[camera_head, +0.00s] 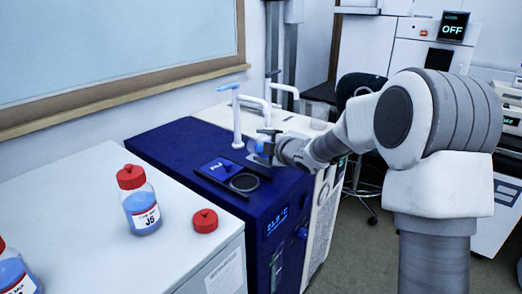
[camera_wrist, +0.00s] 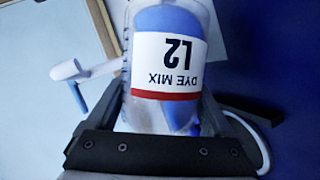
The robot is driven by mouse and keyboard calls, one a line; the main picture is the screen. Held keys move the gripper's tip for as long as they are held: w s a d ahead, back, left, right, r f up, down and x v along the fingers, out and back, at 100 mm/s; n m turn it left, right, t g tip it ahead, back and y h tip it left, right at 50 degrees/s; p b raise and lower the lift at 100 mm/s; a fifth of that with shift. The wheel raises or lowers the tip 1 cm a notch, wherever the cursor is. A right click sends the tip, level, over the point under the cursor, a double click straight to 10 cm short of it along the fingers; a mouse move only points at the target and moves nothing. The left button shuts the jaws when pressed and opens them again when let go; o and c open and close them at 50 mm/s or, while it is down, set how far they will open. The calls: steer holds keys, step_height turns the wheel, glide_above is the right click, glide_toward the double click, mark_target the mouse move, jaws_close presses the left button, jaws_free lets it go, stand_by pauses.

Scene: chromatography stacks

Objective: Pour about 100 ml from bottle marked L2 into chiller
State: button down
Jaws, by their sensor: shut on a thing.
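The bottle marked L2 (camera_wrist: 166,110) fills the middle of the wrist view, with a white and red DYE MIX label and blue liquid inside. My gripper (camera_wrist: 160,130) is shut on it. In the head view my gripper (camera_head: 268,150) is above the back right part of the blue chiller (camera_head: 262,205), whose front display is lit. The chiller's dark round opening (camera_head: 244,182) lies in front of and below my gripper. The held bottle is small and mostly hidden there, so its exact tilt and mouth are hard to tell.
A red-capped bottle marked J5 (camera_head: 142,205) and a loose red cap (camera_head: 204,220) are on the white counter (camera_head: 85,195) at left. Another bottle (camera_head: 15,275) is cut off at the lower left. White curved pipes (camera_head: 237,115) rise behind the chiller's top. A chair (camera_head: 360,90) stands behind.

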steer(key=shift+r, duration=0.1)
steer(key=shift+n+t+b, duration=0.3)
steer(key=shift+n+b, duration=0.1)
steer(key=shift+b, duration=1.2)
steer(key=shift+b, duration=0.35)
steer(key=shift+f+b, duration=0.2)
steer(key=shift+b, duration=0.3)
steer(key=shift+r, duration=0.1)
steer(key=shift+n+b, duration=0.3)
steer(key=shift+b, duration=0.05)
steer(key=shift+n+t+b, duration=0.3)
steer(key=shift+t+b, duration=0.1)
steer(key=shift+b, duration=0.15)
steer(key=shift+a+n+h, duration=0.1)
steer(key=shift+n+h, duration=0.2)
steer(key=shift+n, duration=0.1)
stand_by(2.8)
stand_by(0.4)
